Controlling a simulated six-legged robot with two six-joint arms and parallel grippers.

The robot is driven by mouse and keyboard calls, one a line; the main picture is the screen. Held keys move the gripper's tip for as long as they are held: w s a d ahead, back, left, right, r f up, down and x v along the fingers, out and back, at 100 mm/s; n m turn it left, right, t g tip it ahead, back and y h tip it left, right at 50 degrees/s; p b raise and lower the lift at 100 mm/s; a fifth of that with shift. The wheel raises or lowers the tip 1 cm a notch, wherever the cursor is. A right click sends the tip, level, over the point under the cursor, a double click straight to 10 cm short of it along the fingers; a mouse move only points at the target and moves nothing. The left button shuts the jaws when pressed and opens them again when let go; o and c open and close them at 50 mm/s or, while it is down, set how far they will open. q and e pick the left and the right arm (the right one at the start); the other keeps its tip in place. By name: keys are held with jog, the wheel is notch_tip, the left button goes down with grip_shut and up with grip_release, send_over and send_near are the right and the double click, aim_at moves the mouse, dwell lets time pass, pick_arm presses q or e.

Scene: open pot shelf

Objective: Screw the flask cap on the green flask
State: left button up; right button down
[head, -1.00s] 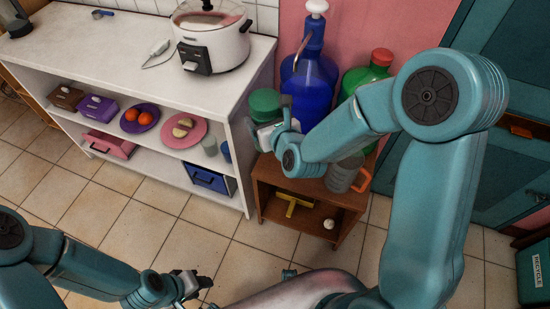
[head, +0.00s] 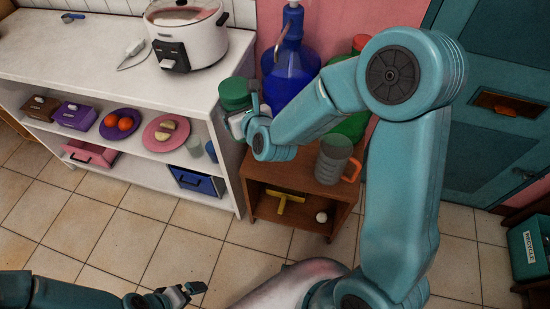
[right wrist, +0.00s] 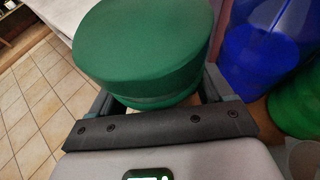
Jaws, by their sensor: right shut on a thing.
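A dark green round piece (head: 236,94), which looks like the flask cap, is held in my right gripper (head: 241,121), left of the blue bottle. In the right wrist view the green cap (right wrist: 145,45) fills the upper middle, between the fingers of my right gripper (right wrist: 155,105). Its underside is hidden. A green bottle (head: 352,124) with a red top (head: 360,43) stands behind my right arm, mostly hidden; I cannot tell whether it is the green flask. My left gripper (head: 181,293) is low at the bottom edge, with no object visible in it; its opening is unclear.
A blue bottle (head: 290,75) and a grey mug with an orange handle (head: 334,160) stand on a small wooden stand (head: 292,178). A white shelf (head: 90,58) with a cooker (head: 186,35) is at left. A recycling bin (head: 528,258) stands at right. The tiled floor between is clear.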

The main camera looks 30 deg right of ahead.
pick_arm(q)
notch_tip(320, 180, down, 15)
jog(key=b, duration=1.2)
jog(key=shift+r, duration=0.2)
pick_arm(e)
jog(key=w+d+f+m+h, duration=0.1)
jog(key=d+f+m+h, duration=0.1)
jog(key=d, duration=0.4)
jog(key=w+d+f+m+g+h, duration=0.1)
jog(key=d+f+m+h, duration=0.1)
jog(key=d, duration=0.5)
jog(key=shift+w+f+h, duration=0.2)
jog(key=shift+w+h, duration=0.05)
jog(key=shift+h, duration=0.25)
pick_arm(q)
notch_tip(320, 180, down, 4)
jog(key=b, duration=0.4)
jog(key=shift+f, duration=0.25)
pick_arm(e)
notch_tip(320, 180, down, 16)
pick_arm(q)
jog(key=shift+b, duration=0.3)
jog(key=shift+f+b, duration=0.45)
jog(key=shift+f, duration=0.05)
pick_arm(e)
notch_tip(320, 180, down, 4)
jog(key=shift+f, duration=0.1)
